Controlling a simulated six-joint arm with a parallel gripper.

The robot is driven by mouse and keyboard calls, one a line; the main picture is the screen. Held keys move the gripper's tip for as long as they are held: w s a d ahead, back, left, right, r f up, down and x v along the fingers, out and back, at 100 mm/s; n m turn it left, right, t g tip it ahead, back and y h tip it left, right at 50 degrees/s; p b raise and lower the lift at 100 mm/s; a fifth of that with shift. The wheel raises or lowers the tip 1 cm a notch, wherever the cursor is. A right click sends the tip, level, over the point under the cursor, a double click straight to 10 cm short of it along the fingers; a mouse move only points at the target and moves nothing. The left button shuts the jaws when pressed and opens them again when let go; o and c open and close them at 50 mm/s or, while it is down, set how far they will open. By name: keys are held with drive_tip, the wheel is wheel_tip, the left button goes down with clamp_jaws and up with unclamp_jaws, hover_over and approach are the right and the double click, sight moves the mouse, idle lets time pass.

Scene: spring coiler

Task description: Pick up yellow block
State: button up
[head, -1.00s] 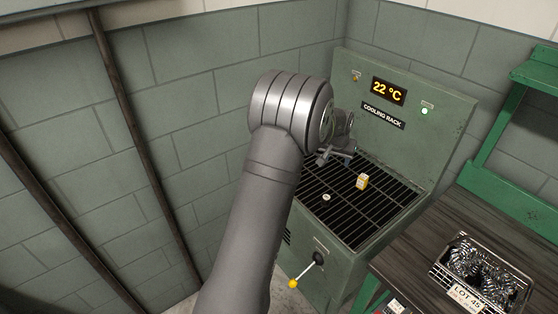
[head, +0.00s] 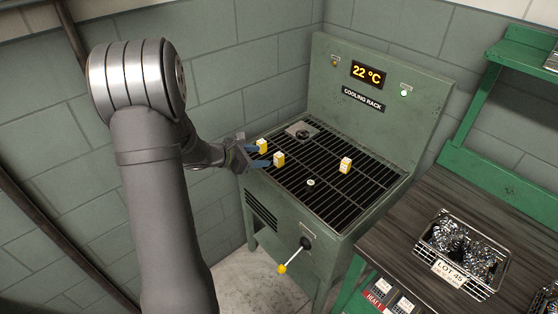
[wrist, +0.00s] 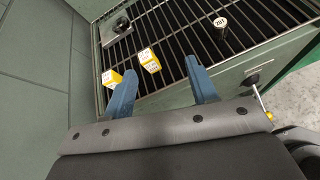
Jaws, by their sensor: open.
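Three yellow-and-white blocks stand on the black grate of the cooling rack (head: 322,197): one at the left edge (head: 262,145), one just right of it (head: 279,159), and one farther right (head: 345,166). My gripper (head: 257,156) is at the rack's left edge, its blue fingers open and empty. In the wrist view, one yellow block (wrist: 149,60) lies just beyond the gap between the fingertips of my gripper (wrist: 161,68). Another yellow block (wrist: 111,78) is outside the left finger, close to it. The third block is not visible in the wrist view.
A small round piece (head: 310,182) sits on the grate; it appears as a dark cylinder with a white top (wrist: 220,27) in the wrist view. A grey plate with a knob (head: 301,131) is at the back left. A lever (head: 293,256) projects in front. A wire basket (head: 462,250) stands right.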

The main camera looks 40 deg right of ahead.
drive_tip(key=w+a+n+t, duration=0.1)
drive_tip(key=w+a+n, duration=0.1)
drive_tip(key=n, duration=0.1)
drive_tip(key=h, duration=0.1)
approach(282, 158)
drive_tip(key=shift+n+t, duration=0.3)
drive_tip(key=x, duration=0.2)
drive_tip(key=f+x, duration=0.1)
drive_tip(key=x, duration=0.4)
drive_tip(key=shift+w+a+f, duration=0.2)
drive_tip(key=shift+a, duration=0.1)
drive_tip(key=shift+w+x, duration=0.15)
drive_tip(key=shift+x, duration=1.15)
drive_tip(key=shift+w+x, duration=0.15)
drive_tip(key=shift+x, duration=1.2)
drive_tip(key=shift+r, duration=0.15)
drive_tip(key=shift+c, duration=0.4)
drive_tip(key=c, duration=1)
